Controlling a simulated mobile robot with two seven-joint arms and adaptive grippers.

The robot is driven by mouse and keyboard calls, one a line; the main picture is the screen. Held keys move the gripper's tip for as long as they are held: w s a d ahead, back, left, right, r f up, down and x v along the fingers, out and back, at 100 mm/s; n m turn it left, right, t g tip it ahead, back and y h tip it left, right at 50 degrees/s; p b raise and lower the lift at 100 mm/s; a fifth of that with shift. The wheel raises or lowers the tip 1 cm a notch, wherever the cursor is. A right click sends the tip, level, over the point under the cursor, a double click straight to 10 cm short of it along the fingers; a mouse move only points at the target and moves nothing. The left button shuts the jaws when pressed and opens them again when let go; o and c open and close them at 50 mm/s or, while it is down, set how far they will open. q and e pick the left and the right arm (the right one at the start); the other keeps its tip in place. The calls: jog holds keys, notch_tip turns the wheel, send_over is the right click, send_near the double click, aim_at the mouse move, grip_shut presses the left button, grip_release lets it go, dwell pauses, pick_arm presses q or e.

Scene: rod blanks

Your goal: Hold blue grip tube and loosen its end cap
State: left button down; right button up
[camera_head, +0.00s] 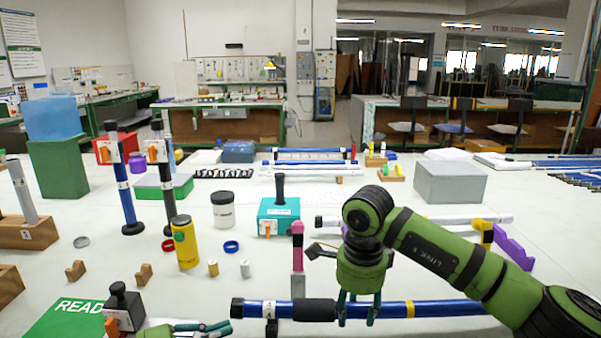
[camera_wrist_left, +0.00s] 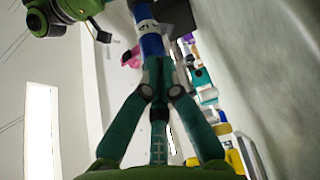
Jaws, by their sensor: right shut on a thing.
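The blue grip tube (camera_head: 375,310) lies level along the front of the table, with a black end cap (camera_head: 237,308) at its left end, a white label, a black sleeve and a yellow band. My right gripper (camera_head: 357,316) points down and is shut on the tube just right of the sleeve. My left gripper (camera_head: 226,327) is at the bottom edge, close beside the cap. In the left wrist view the left fingertips (camera_wrist_left: 157,64) are close together at the near end of the tube (camera_wrist_left: 151,43). The cap is not clear there, so I cannot tell whether they grip it.
A black-knobbed block (camera_head: 122,305) and a green READY mat (camera_head: 70,318) are at the front left. A pink upright (camera_head: 297,258) stands just behind the tube. A yellow cylinder (camera_head: 185,243), a teal box (camera_head: 279,216) and a grey box (camera_head: 450,182) stand farther back.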

pick_arm(q)
jog(key=shift+d, duration=0.2)
jog(key=shift+w+r, duration=0.2)
jog(key=shift+w, duration=0.15)
dwell(0.6)
jog(key=shift+s+r, duration=0.1)
jog(key=shift+r, duration=1.1)
dwell(0.5)
